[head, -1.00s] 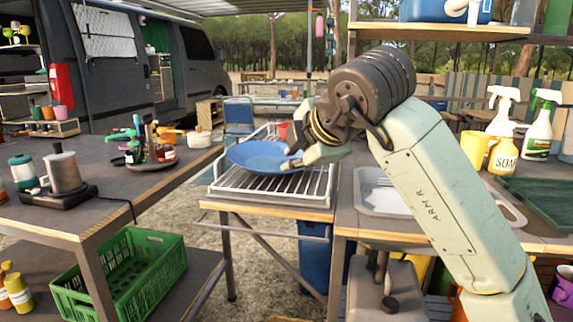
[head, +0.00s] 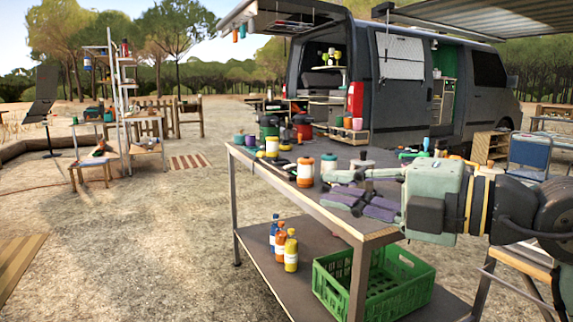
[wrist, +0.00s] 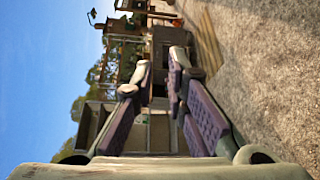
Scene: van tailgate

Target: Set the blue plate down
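The blue plate is not seen in either current view. My gripper (head: 334,187) reaches in from the right in the head view, in front of the dark worktable's (head: 268,170) near right part. In the wrist view, my gripper (wrist: 161,66) shows two purple-padded fingers standing apart, with background visible through the gap and nothing held between them.
On the worktable stand an orange jar (head: 305,172), a red-and-black pot (head: 303,127) and a metal pot (head: 361,163). Below are several bottles (head: 291,250) and a green crate (head: 385,285). A van (head: 400,70) stands behind. Open gravel (head: 150,240) lies left.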

